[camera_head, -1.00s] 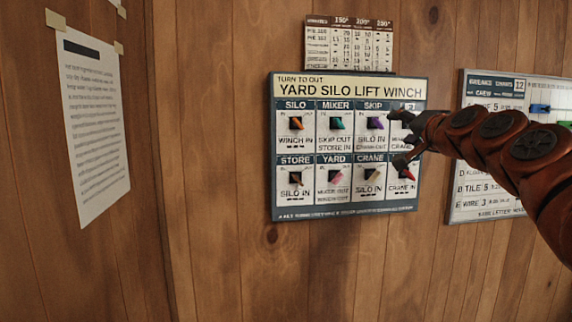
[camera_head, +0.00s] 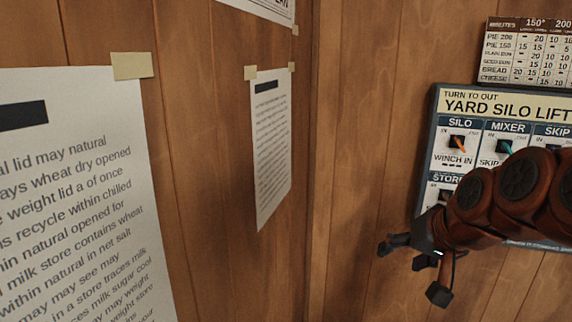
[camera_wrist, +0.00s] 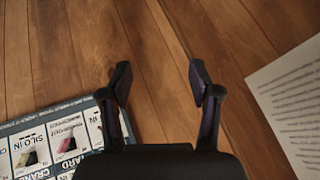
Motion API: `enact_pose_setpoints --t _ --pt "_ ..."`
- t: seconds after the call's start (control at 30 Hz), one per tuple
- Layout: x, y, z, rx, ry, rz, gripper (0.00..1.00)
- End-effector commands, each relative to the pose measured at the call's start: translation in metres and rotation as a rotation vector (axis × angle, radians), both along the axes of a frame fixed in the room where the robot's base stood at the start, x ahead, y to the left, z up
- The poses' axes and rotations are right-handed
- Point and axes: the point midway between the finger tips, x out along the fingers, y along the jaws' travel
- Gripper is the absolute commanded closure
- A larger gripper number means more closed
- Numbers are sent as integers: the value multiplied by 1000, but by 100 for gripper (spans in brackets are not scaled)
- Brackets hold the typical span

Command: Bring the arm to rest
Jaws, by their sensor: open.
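My gripper (camera_head: 412,268) is open and empty in the head view, in front of the wood wall at the lower left of the switch board (camera_head: 428,150). My reddish-brown arm reaches in from the right and hides much of the board's lower part. In the wrist view my gripper (camera_wrist: 160,82) shows two dark fingers spread apart, with only bare wall planks between them. The board also shows in the wrist view (camera_wrist: 88,112), at the lower left beside the fingers.
A taped paper sheet (camera_head: 272,150) hangs on the left wall near the corner, and a larger sheet (camera_head: 75,200) hangs closer at the left. A chart (camera_head: 527,52) is above the board. Bare wood wall (camera_head: 365,130) lies between corner and board.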

Motion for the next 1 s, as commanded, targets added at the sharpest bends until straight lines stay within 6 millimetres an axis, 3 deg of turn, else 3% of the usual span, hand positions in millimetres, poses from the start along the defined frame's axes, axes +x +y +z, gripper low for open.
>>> enact_pose_setpoints --t 0.03,0.2,0.4,0.5,0.6,0.7,1.0 --pt "-20 14 2 -28 72 43 38" --pt "-93 39 -26 -118 305 155 38" --pt "-184 41 -42 -218 560 243 38" --pt "-218 37 -45 -251 655 269 38" --pt "-240 32 -47 -274 715 281 38" --pt "-250 30 -49 -284 741 287 38" --pt "-252 30 -51 -285 747 288 38"
